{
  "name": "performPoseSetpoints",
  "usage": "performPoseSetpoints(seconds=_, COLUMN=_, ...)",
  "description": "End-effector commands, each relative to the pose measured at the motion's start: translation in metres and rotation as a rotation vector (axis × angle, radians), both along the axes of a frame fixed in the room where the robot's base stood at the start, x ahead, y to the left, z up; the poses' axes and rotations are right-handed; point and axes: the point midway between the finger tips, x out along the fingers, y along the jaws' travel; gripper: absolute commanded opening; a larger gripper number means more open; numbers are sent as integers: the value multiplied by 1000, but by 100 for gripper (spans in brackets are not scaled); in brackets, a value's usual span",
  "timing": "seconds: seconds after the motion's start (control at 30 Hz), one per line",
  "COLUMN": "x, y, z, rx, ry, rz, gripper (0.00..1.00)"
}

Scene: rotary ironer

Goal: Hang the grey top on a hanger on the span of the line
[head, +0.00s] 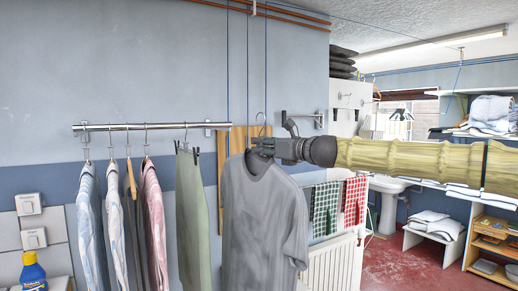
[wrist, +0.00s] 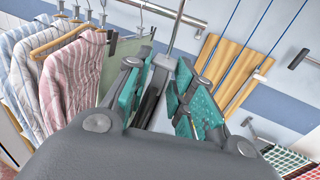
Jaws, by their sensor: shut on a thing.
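The grey top (head: 262,220) hangs upright below my gripper (head: 266,147) in the head view, apart from the rail to its left. Its hanger's hook (head: 261,119) rises above the gripper, free of any support that I can make out. The jaws are shut on the hanger at its neck. In the wrist view the teal-padded fingers of my gripper (wrist: 168,72) close around the hanger (wrist: 163,60); the top is mostly hidden there. Thin blue cords (head: 247,70) run down the wall behind, and a thin line crosses under the ceiling to the right.
A wall rail (head: 160,126) holds striped shirts (head: 88,215), a pink shirt (head: 153,215) and a green cloth (head: 192,205). Wooden slats (head: 224,140) stand against the wall behind the top. Checked towels (head: 325,210) hang above a white radiator (head: 330,265).

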Motion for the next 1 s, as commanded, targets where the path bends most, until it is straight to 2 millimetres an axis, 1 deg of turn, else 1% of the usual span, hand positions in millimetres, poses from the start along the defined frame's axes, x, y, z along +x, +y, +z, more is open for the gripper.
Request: performPoseSetpoints(seconds=1.0, x=-61, y=-48, z=0, rx=1, ry=-1, rz=0, gripper=0)
